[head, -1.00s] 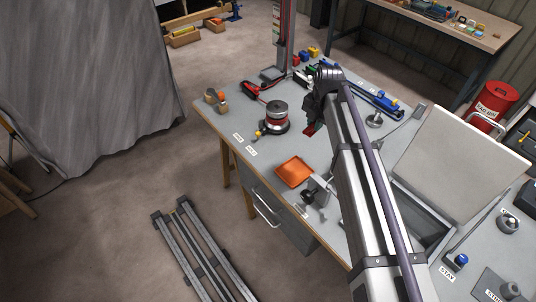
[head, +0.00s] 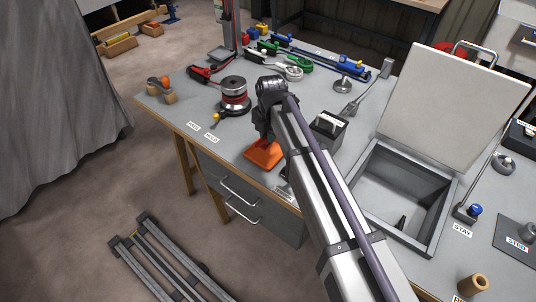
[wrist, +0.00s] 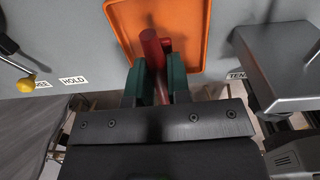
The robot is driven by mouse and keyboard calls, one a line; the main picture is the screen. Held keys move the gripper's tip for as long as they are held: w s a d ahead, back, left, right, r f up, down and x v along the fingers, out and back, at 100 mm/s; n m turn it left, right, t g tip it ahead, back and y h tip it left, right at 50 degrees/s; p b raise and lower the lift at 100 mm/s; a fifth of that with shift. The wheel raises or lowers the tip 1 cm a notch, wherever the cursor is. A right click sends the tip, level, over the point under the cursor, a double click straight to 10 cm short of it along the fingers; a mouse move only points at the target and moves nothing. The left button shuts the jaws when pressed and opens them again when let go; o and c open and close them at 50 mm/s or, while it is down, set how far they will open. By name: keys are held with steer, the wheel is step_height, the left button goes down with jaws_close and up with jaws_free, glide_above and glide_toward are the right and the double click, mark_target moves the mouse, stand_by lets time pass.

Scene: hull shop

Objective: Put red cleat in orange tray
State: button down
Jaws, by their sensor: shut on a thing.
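My gripper (wrist: 157,85) is shut on the red cleat (wrist: 152,45) in the wrist view, with the cleat between its green-faced fingers. The orange tray (wrist: 200,20) lies beyond and below the cleat in that view, its rim around it. In the head view the orange tray (head: 262,158) lies near the bench's front edge, partly covered by my gripper (head: 266,138), which hangs over it. The cleat is hidden behind the gripper in the head view. I cannot tell whether the cleat touches the tray.
A winch drum (head: 233,98) stands left of the tray. A dark box with a light handle (head: 328,128) stands close on its right. An open bin (head: 393,205) with its lid (head: 446,110) up is further right. The bench between winch and tray is clear.

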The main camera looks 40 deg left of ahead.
steer(key=shift+f, duration=0.2)
step_height(320, 180, down, 4)
steer(key=b, duration=0.3)
steer(key=shift+b, duration=0.35)
steer(key=shift+r, duration=0.3)
steer(key=shift+f, duration=0.2)
steer(key=c, duration=1.1)
jaws_free()
steer(key=r+p, duration=1.2)
steer(key=p, duration=0.1)
steer(key=shift+d+r, duration=0.3)
steer(key=shift+r, duration=0.05)
steer(key=shift+f, duration=0.15)
